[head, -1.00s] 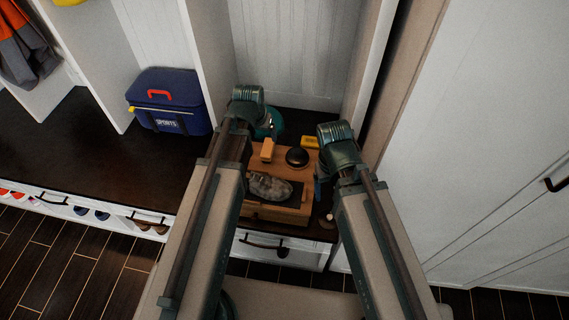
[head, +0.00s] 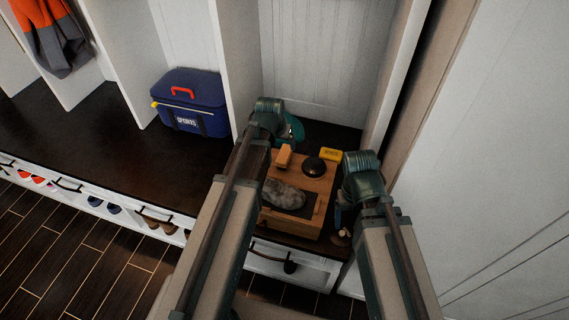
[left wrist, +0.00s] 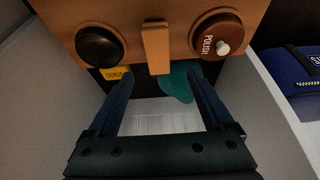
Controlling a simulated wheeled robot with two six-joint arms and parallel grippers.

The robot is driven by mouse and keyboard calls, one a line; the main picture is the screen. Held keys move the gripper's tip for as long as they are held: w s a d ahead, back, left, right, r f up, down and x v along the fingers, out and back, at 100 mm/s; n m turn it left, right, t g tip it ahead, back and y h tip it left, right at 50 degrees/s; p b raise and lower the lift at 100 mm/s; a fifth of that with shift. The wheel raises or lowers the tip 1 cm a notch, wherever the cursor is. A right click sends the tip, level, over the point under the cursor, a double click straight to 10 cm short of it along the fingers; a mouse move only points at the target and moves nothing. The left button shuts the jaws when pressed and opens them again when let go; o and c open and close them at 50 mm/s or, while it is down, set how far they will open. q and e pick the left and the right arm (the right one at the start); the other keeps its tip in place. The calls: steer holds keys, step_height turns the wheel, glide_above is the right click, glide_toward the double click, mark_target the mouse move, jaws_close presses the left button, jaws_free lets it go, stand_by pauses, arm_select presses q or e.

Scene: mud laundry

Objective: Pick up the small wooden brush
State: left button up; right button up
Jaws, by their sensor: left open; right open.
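The small wooden brush (head: 284,155) is a light wooden block at the back left of a wooden box (head: 306,217). In the left wrist view the brush (left wrist: 156,47) stands out from the box between a black tin and a brown polish tin. My left gripper (left wrist: 160,74) is open, its two dark blue fingers on either side of the brush's lower end in that picture, with nothing held. In the head view its fingers are hidden by its own arm. My right gripper (head: 340,216) points down beside the box's right side, partly hidden by its wrist.
A black round tin (head: 314,166) and a grey cloth or rock-like lump (head: 283,194) sit on the box. Behind are a yellow block (head: 331,153) and a teal thing (head: 297,130). White cubby walls stand close; a blue bag (head: 190,103) is left on the bench.

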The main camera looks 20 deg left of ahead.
mark_target(284, 154)
arm_select(q)
steer(key=b+x, duration=0.2)
steer(key=x, duration=0.1)
steer(key=shift+w+f, duration=0.1)
steer(key=shift+f, duration=0.15)
arm_select(e)
step_height(284, 154, down, 3)
steer(key=shift+f, duration=0.1)
steer(key=shift+f, duration=0.1)
arm_select(q)
steer(key=b+x, duration=0.5)
steer(key=shift+s+d+f, duration=0.15)
steer(key=shift+s, duration=0.1)
arm_select(e)
step_height(284, 154, down, 5)
steer(key=shift+r, duration=0.1)
arm_select(q)
steer(key=shift+f+b, duration=0.25)
steer(key=shift+b, duration=0.05)
arm_select(e)
steer(key=shift+f, duration=0.25)
arm_select(q)
jaws_close()
